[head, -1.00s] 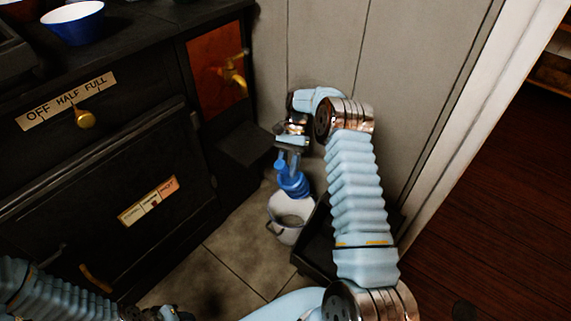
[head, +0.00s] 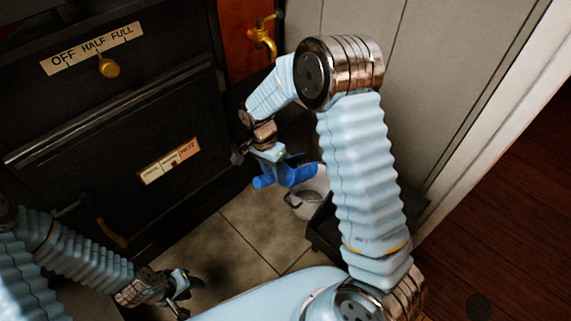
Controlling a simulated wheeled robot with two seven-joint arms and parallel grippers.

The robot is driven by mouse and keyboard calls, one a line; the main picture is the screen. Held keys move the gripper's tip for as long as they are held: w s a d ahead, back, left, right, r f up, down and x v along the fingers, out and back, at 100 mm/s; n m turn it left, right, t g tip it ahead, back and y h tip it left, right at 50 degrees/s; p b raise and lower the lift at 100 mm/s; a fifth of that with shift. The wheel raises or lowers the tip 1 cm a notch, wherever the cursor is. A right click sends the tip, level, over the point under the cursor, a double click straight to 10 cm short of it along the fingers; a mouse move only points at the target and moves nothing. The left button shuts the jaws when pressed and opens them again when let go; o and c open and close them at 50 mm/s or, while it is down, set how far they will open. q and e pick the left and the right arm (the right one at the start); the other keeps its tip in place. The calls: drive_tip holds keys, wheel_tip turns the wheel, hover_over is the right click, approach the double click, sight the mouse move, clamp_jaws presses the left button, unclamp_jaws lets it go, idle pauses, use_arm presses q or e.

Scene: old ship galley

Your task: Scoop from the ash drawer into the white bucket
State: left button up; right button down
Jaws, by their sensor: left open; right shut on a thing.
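My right gripper (head: 268,155) is shut on a blue scoop (head: 284,174). The scoop is in the air, left of and partly in front of the white bucket (head: 310,202) in the picture. The bucket stands upright on the floor tiles with its dark handle at the side, and its inside is mostly hidden. My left gripper (head: 182,292) is open and empty, low near the stove's foot. I cannot make out the ash drawer for certain. A dark, low-walled box (head: 322,238) sits right of the bucket, partly hidden by my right arm.
The black stove (head: 110,130) with a brass knob (head: 108,67) and a lower handle (head: 112,233) fills the left. A brass tap (head: 264,38) sticks out beside it. Pale wall panels stand behind. Floor tiles (head: 250,235) are clear between stove and bucket.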

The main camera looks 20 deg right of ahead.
sight(259, 185)
drive_tip(key=a, duration=0.1)
drive_tip(key=s+a+h+b, duration=0.1)
drive_tip(key=a, duration=0.1)
drive_tip(key=a+f+t+h, duration=0.1)
drive_tip(key=a, duration=0.1)
drive_tip(key=shift+s+a+b, duration=0.1)
drive_tip(key=shift+s+b, duration=0.3)
drive_tip(key=shift+s+a+m+h, duration=0.3)
drive_tip(key=shift+a+h, duration=0.4)
drive_tip(key=shift+a, duration=0.1)
